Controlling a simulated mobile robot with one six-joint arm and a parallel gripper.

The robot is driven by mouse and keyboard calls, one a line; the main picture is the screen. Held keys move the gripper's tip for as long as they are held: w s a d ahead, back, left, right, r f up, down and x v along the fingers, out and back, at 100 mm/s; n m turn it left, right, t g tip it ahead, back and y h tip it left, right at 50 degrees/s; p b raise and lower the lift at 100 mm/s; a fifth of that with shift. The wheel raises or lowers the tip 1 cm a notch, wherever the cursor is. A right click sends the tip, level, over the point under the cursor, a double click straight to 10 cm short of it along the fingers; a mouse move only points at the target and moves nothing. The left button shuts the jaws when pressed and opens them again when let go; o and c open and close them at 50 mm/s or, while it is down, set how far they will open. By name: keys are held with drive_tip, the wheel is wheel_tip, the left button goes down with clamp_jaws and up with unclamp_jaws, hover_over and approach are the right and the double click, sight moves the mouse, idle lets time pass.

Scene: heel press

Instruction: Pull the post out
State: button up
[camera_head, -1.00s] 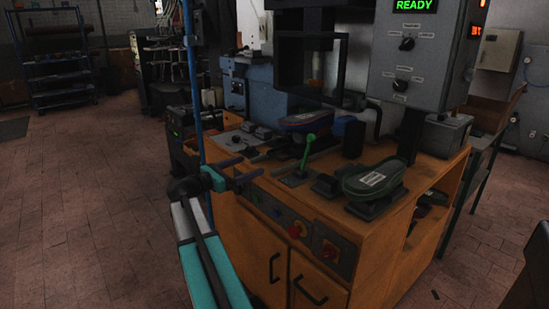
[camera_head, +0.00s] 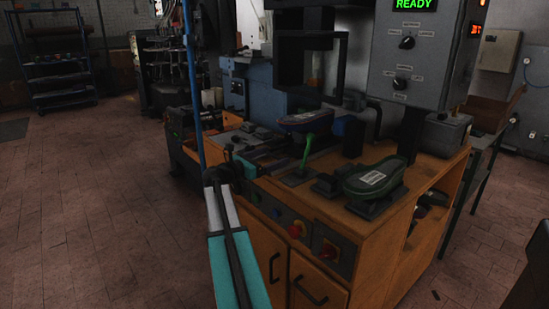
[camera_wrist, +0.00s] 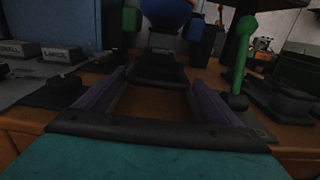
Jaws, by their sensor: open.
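The post seems to be the dark support (camera_wrist: 160,50) straight ahead in the wrist view, with a rounded blue form above it. In the head view a blue-purple shoe form (camera_head: 309,121) sits under the press head; its support is mostly hidden. My gripper (camera_wrist: 158,80) is open, its two purple fingers apart and pointing at a black block (camera_wrist: 157,70) at the foot of the support. I cannot tell whether the fingers touch the block. In the head view my gripper (camera_head: 278,163) is low over the bench, left of the green lever.
The green lever (camera_head: 307,152) stands close right of my fingers, and also shows in the wrist view (camera_wrist: 240,58). A green shoe form (camera_head: 375,178) rests at the bench's right. Labelled blocks (camera_wrist: 62,54) lie at left in the wrist view. Knobs (camera_head: 298,229) line the front panel.

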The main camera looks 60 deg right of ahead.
drive_tip(key=shift+s+d, duration=0.2)
drive_tip(key=shift+d, duration=0.4)
drive_tip(key=c, duration=1.2)
drive_tip(key=shift+s+a, duration=0.1)
drive_tip(key=shift+s, duration=0.05)
